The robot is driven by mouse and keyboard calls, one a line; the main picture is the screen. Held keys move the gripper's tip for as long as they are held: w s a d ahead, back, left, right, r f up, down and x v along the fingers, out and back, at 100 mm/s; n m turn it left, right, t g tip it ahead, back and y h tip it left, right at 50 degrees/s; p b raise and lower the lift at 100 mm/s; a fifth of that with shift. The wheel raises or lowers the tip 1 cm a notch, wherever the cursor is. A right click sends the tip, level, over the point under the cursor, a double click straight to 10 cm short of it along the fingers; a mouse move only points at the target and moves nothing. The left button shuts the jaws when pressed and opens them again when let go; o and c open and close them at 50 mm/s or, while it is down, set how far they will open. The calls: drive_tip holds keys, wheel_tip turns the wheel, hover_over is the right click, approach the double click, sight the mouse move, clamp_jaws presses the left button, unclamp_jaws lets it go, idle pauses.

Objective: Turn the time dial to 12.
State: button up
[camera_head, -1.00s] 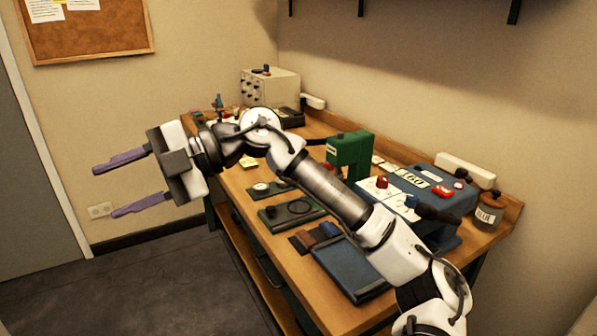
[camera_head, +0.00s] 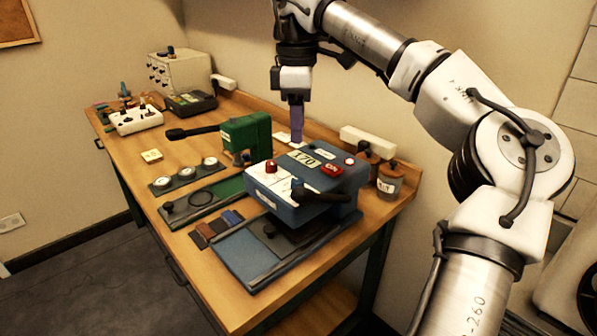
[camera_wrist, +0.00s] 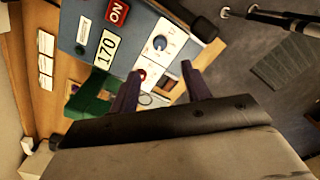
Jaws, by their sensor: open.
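A blue press machine (camera_head: 335,208) stands on the workbench, with a white panel, a green display reading 170 (camera_head: 303,159), a red ON switch (camera_head: 331,170) and a red knob (camera_head: 270,167). The time dial, a blue knob on a white numbered face (camera_wrist: 160,42), shows on the panel in the wrist view; its exact setting is too small to read. My gripper (camera_head: 297,140) points down above the back of the machine, apart from the dial. Its two purple fingers (camera_wrist: 160,75) are open with nothing between them.
A black handle (camera_head: 322,196) sticks out over the machine's front near the panel. A green press (camera_head: 245,135) stands to its left, brown jars (camera_head: 390,180) to its right. A white power strip (camera_head: 366,140) lies behind.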

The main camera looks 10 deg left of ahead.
sight(298, 179)
wheel_tip(298, 179, down, 12)
drive_tip(key=shift+r+p, duration=0.15)
drive_tip(key=shift+p, duration=0.85)
drive_tip(key=shift+c, duration=0.2)
drive_tip(key=c, duration=1)
